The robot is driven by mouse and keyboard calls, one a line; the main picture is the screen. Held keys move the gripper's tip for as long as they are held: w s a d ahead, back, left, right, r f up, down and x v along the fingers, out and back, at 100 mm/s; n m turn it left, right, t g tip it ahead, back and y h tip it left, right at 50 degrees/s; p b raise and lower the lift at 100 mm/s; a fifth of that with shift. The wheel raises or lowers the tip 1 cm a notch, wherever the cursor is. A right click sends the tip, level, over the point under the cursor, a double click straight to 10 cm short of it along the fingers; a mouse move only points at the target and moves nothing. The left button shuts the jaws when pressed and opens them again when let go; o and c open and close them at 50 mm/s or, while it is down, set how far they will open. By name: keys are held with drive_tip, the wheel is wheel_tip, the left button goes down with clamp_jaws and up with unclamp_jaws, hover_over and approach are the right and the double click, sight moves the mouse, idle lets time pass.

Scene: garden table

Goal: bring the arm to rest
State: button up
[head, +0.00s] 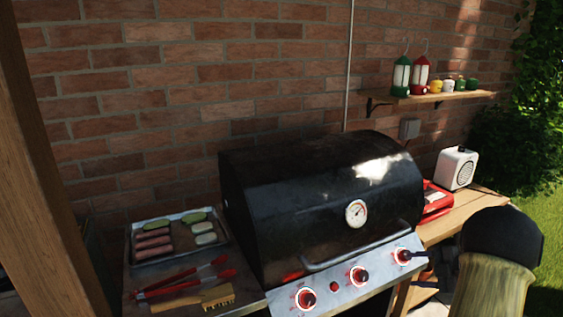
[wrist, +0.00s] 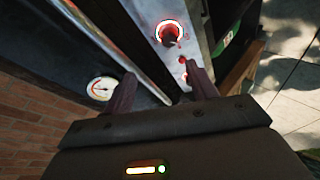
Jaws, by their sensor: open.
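My gripper (wrist: 162,84) shows in the wrist view with its two dark fingers spread apart and nothing between them. It is in front of the grill, by the control panel (wrist: 170,60) with its red-ringed knobs; the lid thermometer (wrist: 102,88) shows to the left of the fingers. In the head view the black grill (head: 300,195) stands against the brick wall with its lid shut. I cannot make out my gripper in the head view.
Left of the grill are a tray (head: 150,262) of food, red-handled tongs (head: 190,280) and a wooden brush (head: 190,300). On the right, a red case (head: 436,203) and white radio (head: 457,168) stand on a wooden table. A shelf (head: 440,97) above holds lanterns (head: 401,76).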

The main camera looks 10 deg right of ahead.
drive_tip(key=w+a+r+m+t+h, duration=0.1)
drive_tip(key=w+a+r+m+h, duration=0.25)
drive_tip(key=a+m, duration=0.2)
drive_tip(key=w+a+r+m+t+h, duration=0.2)
drive_tip(key=a+m+h, duration=0.3)
drive_tip(key=m, duration=0.1)
drive_tip(key=s+a+f+m+g, duration=0.3)
drive_tip(key=s+a+m+g, duration=0.2)
drive_tip(key=s+a, duration=0.55)
drive_tip(key=s+a+f+m+g, duration=0.4)
drive_tip(key=s+a, duration=0.3)
drive_tip(key=s, duration=0.7)
wheel_tip(320, 180, up, 14)
drive_tip(key=p, duration=1.3)
drive_tip(key=shift+w+f+y, duration=0.25)
drive_tip(key=shift+w+y, duration=0.1)
drive_tip(key=shift+y, duration=0.1)
